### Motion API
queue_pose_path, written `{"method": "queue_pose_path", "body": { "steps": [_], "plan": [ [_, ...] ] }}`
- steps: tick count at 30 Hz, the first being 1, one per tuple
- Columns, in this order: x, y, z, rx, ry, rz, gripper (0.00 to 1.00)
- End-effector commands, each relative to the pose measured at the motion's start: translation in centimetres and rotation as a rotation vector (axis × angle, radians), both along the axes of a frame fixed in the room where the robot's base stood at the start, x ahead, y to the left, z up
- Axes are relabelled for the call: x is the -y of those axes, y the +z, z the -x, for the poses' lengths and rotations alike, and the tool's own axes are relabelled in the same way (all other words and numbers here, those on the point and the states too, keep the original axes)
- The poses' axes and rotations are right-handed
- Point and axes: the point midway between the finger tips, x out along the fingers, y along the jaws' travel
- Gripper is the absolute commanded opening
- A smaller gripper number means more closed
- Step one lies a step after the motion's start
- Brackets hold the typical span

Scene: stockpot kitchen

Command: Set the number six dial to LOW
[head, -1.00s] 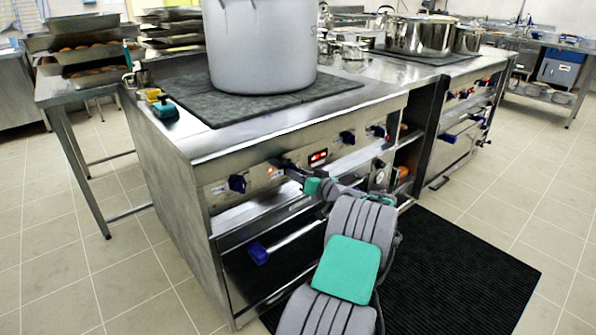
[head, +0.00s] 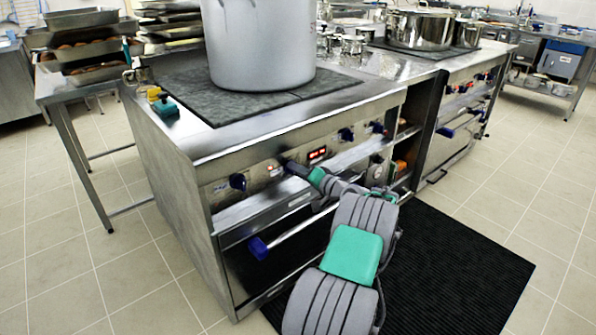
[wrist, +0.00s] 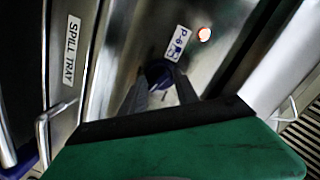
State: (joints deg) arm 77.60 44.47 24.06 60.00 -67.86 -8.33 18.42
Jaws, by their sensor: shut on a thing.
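A red display (head: 317,153) is close by. A blue-ended oven handle (head: 258,248) juts out below. A large pot (head: 260,45) stands on the hob. A "SPILL TRAY" label (wrist: 73,50) shows.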

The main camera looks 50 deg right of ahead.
Motion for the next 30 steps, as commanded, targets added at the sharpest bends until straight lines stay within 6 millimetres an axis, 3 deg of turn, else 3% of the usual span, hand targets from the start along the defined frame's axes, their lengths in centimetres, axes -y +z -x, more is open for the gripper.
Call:
{"method": "queue_pose_path", "body": {
  "steps": [11,12,19,26,30],
  "plan": [
    [-0.1,-0.2,0.0,-0.001,0.0,-0.006,0.0],
    [-0.1,-0.2,0.0,-0.001,0.0,-0.005,0.39],
    [0.0,-0.1,0.0,0.0,0.0,-0.004,0.58],
    [0.0,0.0,0.0,0.001,0.0,-0.003,0.58],
    [-0.2,0.3,1.3,0.0,-0.002,-0.004,0.58]
  ]
}}
